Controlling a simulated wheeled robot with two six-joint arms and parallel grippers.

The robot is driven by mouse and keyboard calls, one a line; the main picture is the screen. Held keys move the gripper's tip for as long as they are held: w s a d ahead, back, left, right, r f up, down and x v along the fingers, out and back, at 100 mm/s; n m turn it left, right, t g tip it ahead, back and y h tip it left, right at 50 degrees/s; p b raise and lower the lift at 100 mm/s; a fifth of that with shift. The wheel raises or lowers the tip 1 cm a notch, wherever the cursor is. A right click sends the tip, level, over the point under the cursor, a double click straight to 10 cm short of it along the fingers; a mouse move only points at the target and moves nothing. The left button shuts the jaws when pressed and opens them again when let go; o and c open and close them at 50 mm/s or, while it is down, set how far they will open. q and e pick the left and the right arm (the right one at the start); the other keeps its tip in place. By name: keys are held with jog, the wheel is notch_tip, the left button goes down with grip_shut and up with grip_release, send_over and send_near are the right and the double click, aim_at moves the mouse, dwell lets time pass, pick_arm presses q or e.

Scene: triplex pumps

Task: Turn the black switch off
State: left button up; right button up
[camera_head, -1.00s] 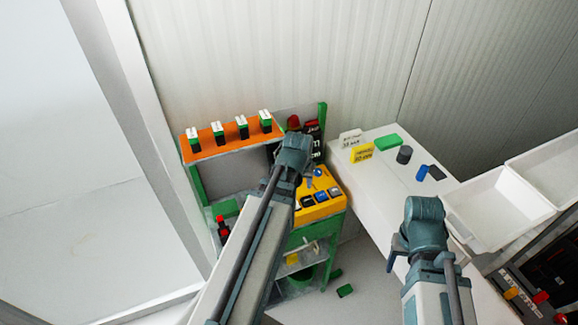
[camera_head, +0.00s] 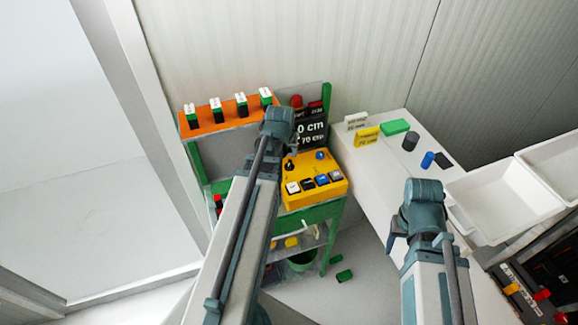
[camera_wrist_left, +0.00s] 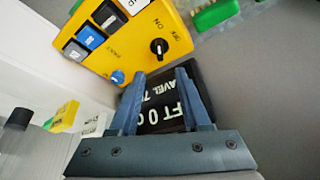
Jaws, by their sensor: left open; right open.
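The yellow control panel (camera_head: 325,190) bears a round black switch (camera_head: 289,165) beside a blue knob (camera_head: 319,155). In the left wrist view the black switch (camera_wrist_left: 158,46) sits by the ON and OFF lettering; which label it points to is unclear. The blue knob (camera_wrist_left: 117,77) is lower left of it. My left gripper (camera_head: 279,125) is above and behind the panel in the head view, its fingers mostly hidden. In the left wrist view its open, empty fingers (camera_wrist_left: 160,73) lie just below the black switch, apart from it. My right gripper (camera_head: 422,205) is open over the white table's side.
Square buttons (camera_head: 308,184) line the panel's front edge. A black display (camera_head: 312,132) stands behind the panel. An orange shelf (camera_head: 225,118) with several switches is at left. The white table (camera_head: 378,165) at right holds signs and small blocks. White bins (camera_head: 500,200) stand further right.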

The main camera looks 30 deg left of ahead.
aim_at(289, 163)
pick_arm(q)
jog(key=b+x, duration=0.8)
jog(key=x, duration=0.2)
grip_shut()
